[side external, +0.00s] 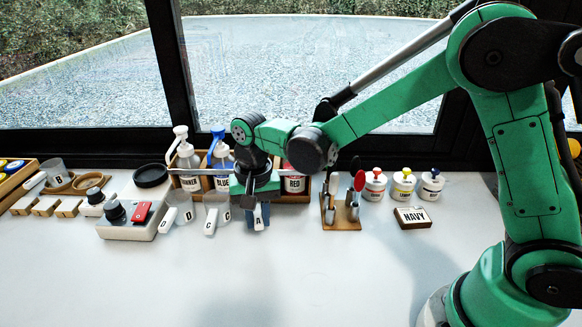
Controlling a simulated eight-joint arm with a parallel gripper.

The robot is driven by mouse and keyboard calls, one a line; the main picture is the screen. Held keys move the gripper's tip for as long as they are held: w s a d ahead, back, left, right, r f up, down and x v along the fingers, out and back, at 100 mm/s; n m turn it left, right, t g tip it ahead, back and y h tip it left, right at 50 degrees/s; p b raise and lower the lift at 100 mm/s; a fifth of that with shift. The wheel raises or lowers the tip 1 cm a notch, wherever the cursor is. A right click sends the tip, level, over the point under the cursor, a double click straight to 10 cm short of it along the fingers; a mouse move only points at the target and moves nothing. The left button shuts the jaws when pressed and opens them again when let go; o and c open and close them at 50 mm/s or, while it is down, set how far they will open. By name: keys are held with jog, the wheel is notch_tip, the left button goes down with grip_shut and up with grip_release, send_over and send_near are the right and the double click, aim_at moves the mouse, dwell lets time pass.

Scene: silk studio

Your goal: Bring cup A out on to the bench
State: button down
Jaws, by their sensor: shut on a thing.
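Cup A (258,223) shows its white tab with the letter A, below my gripper, in front of the wooden bottle rack. My gripper (251,205) points down and is shut on cup A. The fingers and green wrist hide most of the cup, so I cannot tell whether its base touches the bench. The white bench (270,285) is bare in front of it.
Two clear cups with tabs, D (178,208) and one reading C or G (215,211), stand just left. A grey device (134,219) with a red switch is further left. The wooden rack (203,196) stands behind; a tool stand (340,216) and NAVY block (412,217) are right.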

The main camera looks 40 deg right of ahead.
jog(key=shift+r, duration=0.55)
jog(key=shift+r, duration=0.15)
jog(key=shift+r, duration=1.25)
